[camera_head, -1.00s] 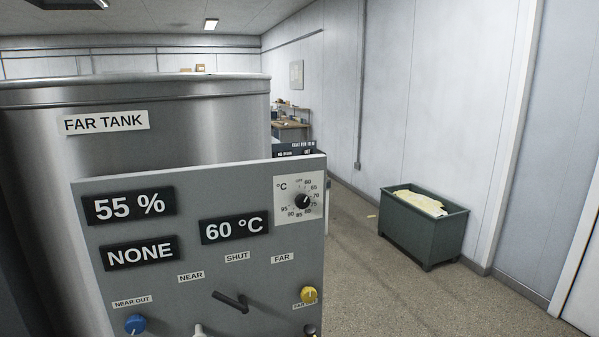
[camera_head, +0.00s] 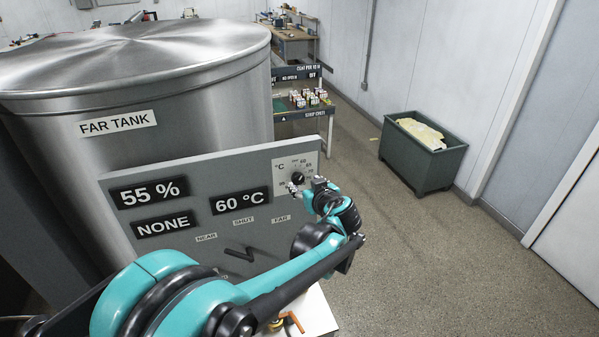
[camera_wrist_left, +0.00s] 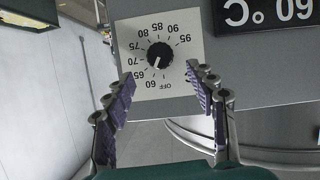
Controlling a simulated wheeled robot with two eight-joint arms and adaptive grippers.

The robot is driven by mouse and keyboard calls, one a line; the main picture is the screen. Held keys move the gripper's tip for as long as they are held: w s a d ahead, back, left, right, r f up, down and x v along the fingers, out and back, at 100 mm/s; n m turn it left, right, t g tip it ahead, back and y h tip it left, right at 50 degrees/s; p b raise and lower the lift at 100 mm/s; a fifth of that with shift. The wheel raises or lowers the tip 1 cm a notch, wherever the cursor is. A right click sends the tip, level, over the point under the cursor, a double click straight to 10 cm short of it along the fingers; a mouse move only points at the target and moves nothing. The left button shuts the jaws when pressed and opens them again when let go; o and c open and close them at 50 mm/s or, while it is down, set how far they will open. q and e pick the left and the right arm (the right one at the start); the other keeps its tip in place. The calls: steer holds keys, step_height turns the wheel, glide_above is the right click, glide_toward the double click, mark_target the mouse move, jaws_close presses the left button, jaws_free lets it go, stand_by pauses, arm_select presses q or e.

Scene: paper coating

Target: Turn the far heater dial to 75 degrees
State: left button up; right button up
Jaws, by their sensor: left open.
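The heater dial is a black knob (camera_head: 298,178) on a white scale plate at the panel's upper right corner, partly hidden by my gripper. In the left wrist view the knob (camera_wrist_left: 160,55) shows upside down, with its white pointer near the 60 mark. The 75 mark is on the left of the scale there. My left gripper (camera_head: 305,186) is in front of the plate. In the left wrist view its open, empty fingers (camera_wrist_left: 160,76) are spread to either side of the knob's line, apart from the knob. The temperature display (camera_head: 240,201) reads 60 °C. My right gripper is not visible.
The grey panel (camera_head: 215,172) stands before the steel tank (camera_head: 190,110) labelled FAR TANK. Other displays read 55 % and NONE. My left arm hides the lower panel. A green bin (camera_head: 420,170) stands at the right; the floor between is clear.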

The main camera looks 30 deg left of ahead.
mark_target(299, 179)
arm_select(q)
steer(key=x, duration=0.6)
steer(key=shift+w+a+f, duration=0.2)
steer(key=shift+c, duration=0.2)
steer(key=c, duration=1.1)
